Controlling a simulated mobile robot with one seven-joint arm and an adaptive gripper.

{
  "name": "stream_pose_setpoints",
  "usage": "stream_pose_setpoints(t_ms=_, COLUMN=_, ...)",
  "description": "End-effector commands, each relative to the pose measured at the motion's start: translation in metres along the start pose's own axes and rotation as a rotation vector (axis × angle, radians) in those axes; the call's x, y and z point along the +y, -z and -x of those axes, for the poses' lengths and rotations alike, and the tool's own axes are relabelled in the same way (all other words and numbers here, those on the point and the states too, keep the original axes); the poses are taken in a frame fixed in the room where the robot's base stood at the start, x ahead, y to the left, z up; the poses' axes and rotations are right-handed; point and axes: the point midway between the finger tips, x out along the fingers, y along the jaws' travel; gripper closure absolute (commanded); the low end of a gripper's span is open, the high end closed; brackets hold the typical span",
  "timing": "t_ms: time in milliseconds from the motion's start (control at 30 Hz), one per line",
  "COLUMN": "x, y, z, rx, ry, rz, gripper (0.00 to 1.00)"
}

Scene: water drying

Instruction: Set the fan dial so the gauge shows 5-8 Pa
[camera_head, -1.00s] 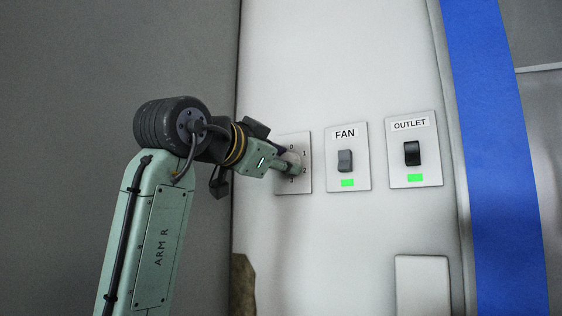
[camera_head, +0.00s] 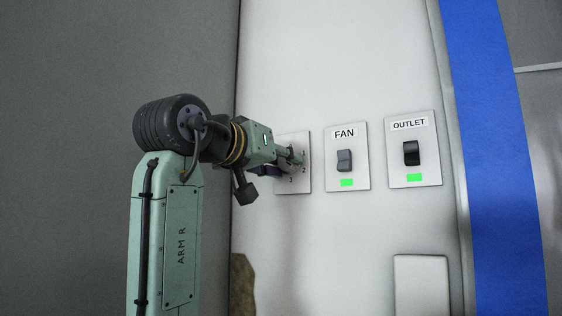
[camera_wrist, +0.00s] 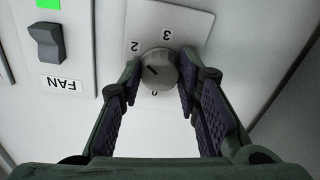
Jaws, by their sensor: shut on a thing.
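The fan dial is a round grey knob (camera_wrist: 160,70) on a white plate, seen in the wrist view with 2, 3 and part of the 0 visible. A dark mark on the knob points up and left in that view, toward the side of the 2; its exact setting is unclear. My gripper (camera_wrist: 158,76) is shut on the knob, one finger on each side. In the head view my gripper (camera_head: 294,157) covers most of the knob, and the dial plate (camera_head: 305,184) shows around it. The gauge is not in view.
To the right of the dial are the FAN switch (camera_head: 344,160) and the OUTLET switch (camera_head: 411,153), each above a lit green light. A blue vertical strip (camera_head: 495,170) runs further right. A blank white panel (camera_head: 422,286) is lower down.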

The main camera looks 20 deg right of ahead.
Motion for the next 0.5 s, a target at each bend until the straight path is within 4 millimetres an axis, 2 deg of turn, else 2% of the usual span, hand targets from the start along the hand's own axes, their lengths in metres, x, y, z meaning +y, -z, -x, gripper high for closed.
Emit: stream_pose_setpoints(t_ms=500, x=0.0003, y=-0.0003, z=0.0, rx=-0.001, ry=-0.001, rz=0.075, gripper=0.97)
